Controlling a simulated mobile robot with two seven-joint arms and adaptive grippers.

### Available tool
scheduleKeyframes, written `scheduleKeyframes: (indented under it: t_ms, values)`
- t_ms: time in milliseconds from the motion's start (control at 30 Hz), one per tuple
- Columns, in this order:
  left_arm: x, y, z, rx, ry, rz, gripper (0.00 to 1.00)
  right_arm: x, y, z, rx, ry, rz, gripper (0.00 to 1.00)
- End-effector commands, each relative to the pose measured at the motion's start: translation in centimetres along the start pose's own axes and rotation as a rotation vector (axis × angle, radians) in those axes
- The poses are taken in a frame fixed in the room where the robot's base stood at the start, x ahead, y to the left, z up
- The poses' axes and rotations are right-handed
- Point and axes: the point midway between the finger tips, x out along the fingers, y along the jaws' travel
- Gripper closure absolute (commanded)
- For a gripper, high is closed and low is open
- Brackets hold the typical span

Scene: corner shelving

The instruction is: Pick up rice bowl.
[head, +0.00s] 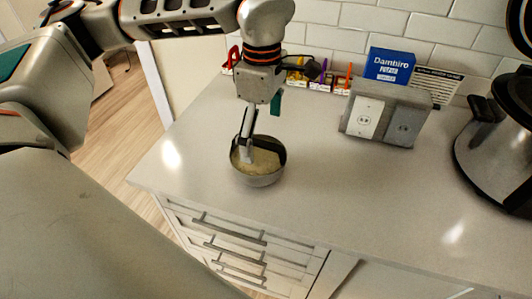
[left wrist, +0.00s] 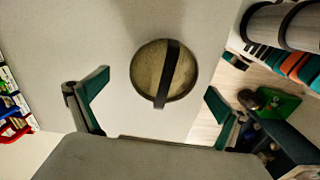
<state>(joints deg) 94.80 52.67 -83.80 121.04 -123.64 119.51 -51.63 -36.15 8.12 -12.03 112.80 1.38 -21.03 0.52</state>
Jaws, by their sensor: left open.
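The rice bowl (head: 270,178) is a round metal bowl with pale beige contents, upright on the light counter (head: 340,195). My left gripper (head: 262,130) comes down from above, with one finger overlapping the bowl's left inside in the head view; whether it touches cannot be told. In the left wrist view, the bowl (left wrist: 150,75) lies centred between the spread fingers with teal pads of the gripper (left wrist: 157,83), and a dark band crosses it. The left gripper is open and empty. My right gripper is not in view.
Small colourful packets (head: 310,80) line the tiled wall. A large dark-and-silver appliance (head: 495,150) stands far right. The counter right of the bowl is clear; drawers (head: 235,240) lie below its front edge.

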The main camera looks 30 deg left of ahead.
Motion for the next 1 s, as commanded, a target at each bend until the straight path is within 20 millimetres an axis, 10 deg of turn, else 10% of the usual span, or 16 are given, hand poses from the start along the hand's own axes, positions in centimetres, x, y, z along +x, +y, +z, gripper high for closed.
scheduleKeyframes:
  t_ms: [867, 1000]
  values:
    - [7.4, -0.4, -0.7, 0.0, -0.001, -0.001, 0.0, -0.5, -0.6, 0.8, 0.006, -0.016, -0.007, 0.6]
    - [7.4, -0.4, -0.7, 0.001, -0.001, -0.001, 0.29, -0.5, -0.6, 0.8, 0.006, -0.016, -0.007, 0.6]
